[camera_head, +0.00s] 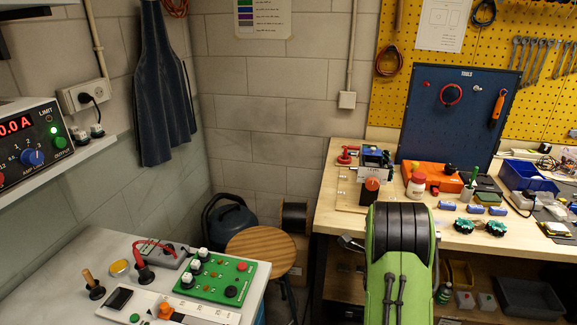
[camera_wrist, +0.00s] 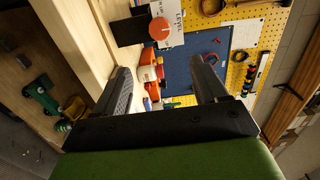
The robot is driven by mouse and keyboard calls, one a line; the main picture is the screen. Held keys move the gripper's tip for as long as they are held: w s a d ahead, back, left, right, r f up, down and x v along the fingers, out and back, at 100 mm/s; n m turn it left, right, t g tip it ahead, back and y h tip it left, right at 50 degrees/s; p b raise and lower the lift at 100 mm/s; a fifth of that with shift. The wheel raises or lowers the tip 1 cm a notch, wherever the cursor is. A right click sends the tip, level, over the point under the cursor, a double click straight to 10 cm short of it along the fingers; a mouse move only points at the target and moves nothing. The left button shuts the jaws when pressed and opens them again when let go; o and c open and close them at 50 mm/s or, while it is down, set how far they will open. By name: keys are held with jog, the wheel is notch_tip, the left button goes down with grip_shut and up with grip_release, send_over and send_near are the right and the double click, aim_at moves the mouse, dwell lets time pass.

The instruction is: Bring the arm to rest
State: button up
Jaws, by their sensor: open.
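My gripper (camera_wrist: 162,72) shows in the wrist view with its two dark fingers apart and nothing between them. The bench top (camera_wrist: 85,35) lies to its left in that tilted view, and the blue tool panel is seen beyond the fingers. In the head view my green and black arm rises at the lower middle, in front of the workbench (camera_head: 335,215). My gripper is hidden in the head view.
A device with an orange knob (camera_head: 372,184) stands on the bench just behind my arm; the knob also shows in the wrist view (camera_wrist: 159,28). A blue tool panel (camera_head: 440,125) stands behind. A round stool (camera_head: 260,250) and a left table (camera_head: 110,245) are nearby.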

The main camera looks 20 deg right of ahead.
jog(key=s+a+r+n+g+y, duration=0.1)
jog(key=s+a+r+n+y, duration=0.1)
jog(key=a+r+n, duration=0.35)
jog(key=s+a+r+n+g+y+p, duration=0.1)
jog(key=s+a+r+n+y, duration=0.15)
jog(key=a, duration=0.55)
jog(key=s+a+r+n+g+y, duration=0.1)
jog(key=a+r+n+y, duration=0.25)
jog(key=a, duration=0.25)
jog(key=s+a+n+g+y, duration=0.1)
jog(key=s+a+n+g, duration=0.2)
jog(key=s, duration=0.9)
jog(key=s+a+f+n+g+p, duration=0.1)
jog(key=s+a+n+g, duration=0.2)
jog(key=s+a+n, duration=0.5)
jog(key=s+n, duration=0.2)
jog(key=s, duration=0.2)
jog(key=shift+s+a+y, duration=0.15)
jog(key=shift+s+y, duration=0.15)
jog(key=shift+y, duration=0.1)
